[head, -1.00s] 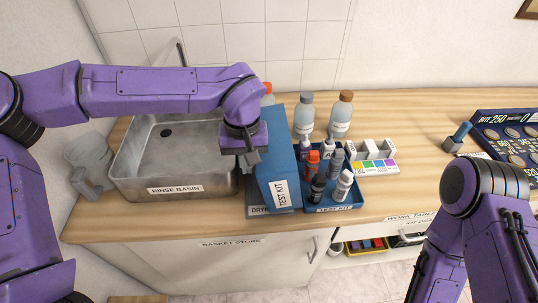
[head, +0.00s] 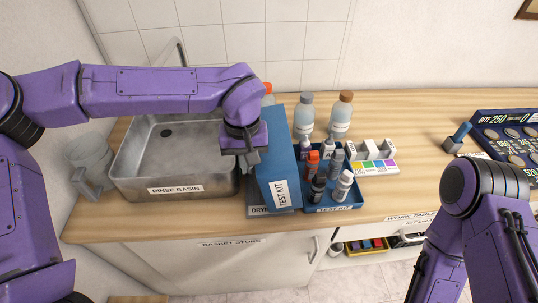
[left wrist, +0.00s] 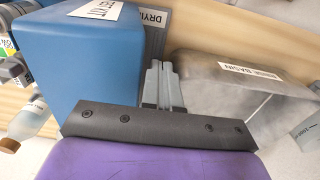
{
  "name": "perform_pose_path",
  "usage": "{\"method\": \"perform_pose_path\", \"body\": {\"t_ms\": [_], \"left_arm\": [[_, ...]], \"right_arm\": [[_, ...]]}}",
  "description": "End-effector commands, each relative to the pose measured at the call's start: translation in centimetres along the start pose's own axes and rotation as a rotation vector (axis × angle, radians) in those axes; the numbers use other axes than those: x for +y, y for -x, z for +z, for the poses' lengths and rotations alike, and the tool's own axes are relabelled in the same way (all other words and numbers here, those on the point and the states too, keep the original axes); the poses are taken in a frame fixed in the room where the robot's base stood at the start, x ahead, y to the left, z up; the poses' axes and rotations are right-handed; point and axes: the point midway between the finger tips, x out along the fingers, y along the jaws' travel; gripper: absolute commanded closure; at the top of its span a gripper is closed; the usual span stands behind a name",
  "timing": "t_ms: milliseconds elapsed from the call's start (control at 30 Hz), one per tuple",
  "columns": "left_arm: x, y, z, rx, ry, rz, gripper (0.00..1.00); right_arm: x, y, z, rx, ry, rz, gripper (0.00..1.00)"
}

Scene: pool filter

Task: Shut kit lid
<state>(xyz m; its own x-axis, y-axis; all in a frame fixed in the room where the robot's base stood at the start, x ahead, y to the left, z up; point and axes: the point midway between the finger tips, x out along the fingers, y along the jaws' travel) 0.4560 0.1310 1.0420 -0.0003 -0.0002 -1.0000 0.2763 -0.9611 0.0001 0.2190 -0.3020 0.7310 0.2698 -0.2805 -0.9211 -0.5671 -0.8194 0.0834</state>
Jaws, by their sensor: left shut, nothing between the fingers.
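The test kit is a blue tray (head: 335,208) holding several small bottles, one with an orange cap. Its blue lid (head: 282,160), labelled TEST KIT, stands raised along the tray's left side. The lid also fills the upper left of the left wrist view (left wrist: 90,60). My left gripper (head: 253,160) is shut and empty, on the left of the lid, between it and the basin. In the left wrist view its closed fingers (left wrist: 162,75) are close beside the lid; I cannot tell whether they touch. My right arm shows at the right, but its gripper is out of view.
The metal rinse basin (head: 128,185) is left of the lid, with a clear jug (head: 88,165) beside it. Two capped bottles (head: 341,118) stand behind the kit. A colour-chart block (head: 375,167) is right of the tray. Bare worktop (head: 420,130) lies farther right.

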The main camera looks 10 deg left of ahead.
Motion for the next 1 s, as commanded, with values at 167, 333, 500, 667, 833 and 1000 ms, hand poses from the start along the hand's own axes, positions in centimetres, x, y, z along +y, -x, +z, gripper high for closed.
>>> {"method": "perform_pose_path", "body": {"t_ms": [167, 333, 500, 667, 833, 1000], "left_arm": [[0.0, 0.0, 0.0, 0.0, 0.0, 0.0, 1.0], [0.0, 0.0, 0.0, 0.0, 0.0, 0.0, 1.0], [0.3, 0.1, 0.0, 0.0, -0.001, -0.001, 1.0], [1.3, 0.2, 0.0, 0.0, -0.001, -0.001, 1.0], [2.2, 0.1, 0.0, -0.001, -0.001, -0.001, 1.0], [2.2, 0.0, 0.0, 0.0, 0.0, 0.0, 1.0]], "right_arm": [[0.0, 0.0, 0.0, 0.0, 0.0, 0.0, 1.0], [0.0, 0.0, 0.0, 0.0, 0.0, 0.0, 1.0], [0.0, 0.3, -0.1, 0.0, 0.0, 0.0, 1.0], [0.1, 1.0, -0.4, 0.0, 0.0, 0.0, 1.0], [0.1, 1.3, -0.6, 0.0, 0.0, 0.0, 1.0], [0.1, 1.2, -0.5, 0.0, 0.0, 0.0, 1.0]]}}
